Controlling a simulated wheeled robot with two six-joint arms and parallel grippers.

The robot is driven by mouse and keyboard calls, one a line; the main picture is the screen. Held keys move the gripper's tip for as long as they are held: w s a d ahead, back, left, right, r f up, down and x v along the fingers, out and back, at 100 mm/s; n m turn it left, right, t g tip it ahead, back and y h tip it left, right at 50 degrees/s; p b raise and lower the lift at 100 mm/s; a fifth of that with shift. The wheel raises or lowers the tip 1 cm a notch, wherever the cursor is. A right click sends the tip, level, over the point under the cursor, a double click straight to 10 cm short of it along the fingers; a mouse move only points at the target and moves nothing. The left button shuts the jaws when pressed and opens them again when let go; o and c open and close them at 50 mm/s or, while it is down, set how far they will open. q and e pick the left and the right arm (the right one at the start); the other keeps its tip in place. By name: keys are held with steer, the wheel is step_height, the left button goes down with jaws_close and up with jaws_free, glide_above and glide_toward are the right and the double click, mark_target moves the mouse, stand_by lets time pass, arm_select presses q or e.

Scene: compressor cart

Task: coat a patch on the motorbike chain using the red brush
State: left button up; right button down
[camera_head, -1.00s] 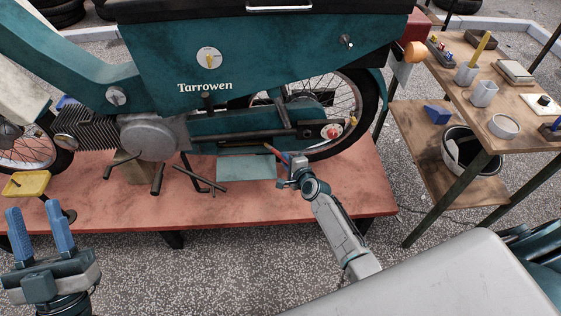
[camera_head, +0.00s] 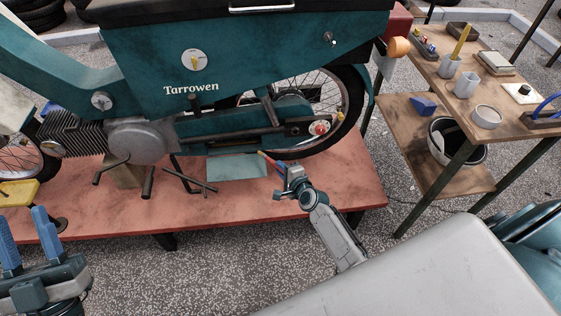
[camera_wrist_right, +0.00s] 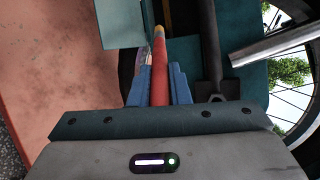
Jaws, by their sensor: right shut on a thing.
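The motorbike (camera_head: 150,75) stands on a red platform with its rear wheel at the right. Its chain is not clearly distinguishable; a teal cover (camera_head: 215,125) and dark bars run along the lower side toward the red-centred rear hub (camera_head: 320,128). My right gripper (camera_head: 280,167) is shut on the red brush (camera_wrist_right: 159,70), below the bike's lower side near the rear wheel. The brush's tan tip points away from the gripper, toward the bike; I cannot tell whether it touches anything. My left gripper (camera_head: 28,235) is open and empty at the lower left, in front of the platform.
A teal plate (camera_head: 237,167) lies left of the brush tip. The red platform (camera_head: 300,190) has a front edge under my right arm. A wooden cart (camera_head: 440,110) with cups stands at the right, a bucket (camera_head: 438,155) on its lower shelf. A yellow item (camera_head: 18,192) is at the left.

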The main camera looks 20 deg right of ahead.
steer(key=shift+s+a, duration=0.15)
steer(key=shift+s, duration=0.45)
steer(key=shift+s+a, duration=0.25)
steer(key=shift+s, duration=0.5)
steer(key=shift+s+a, duration=0.2)
steer(key=shift+s, duration=0.5)
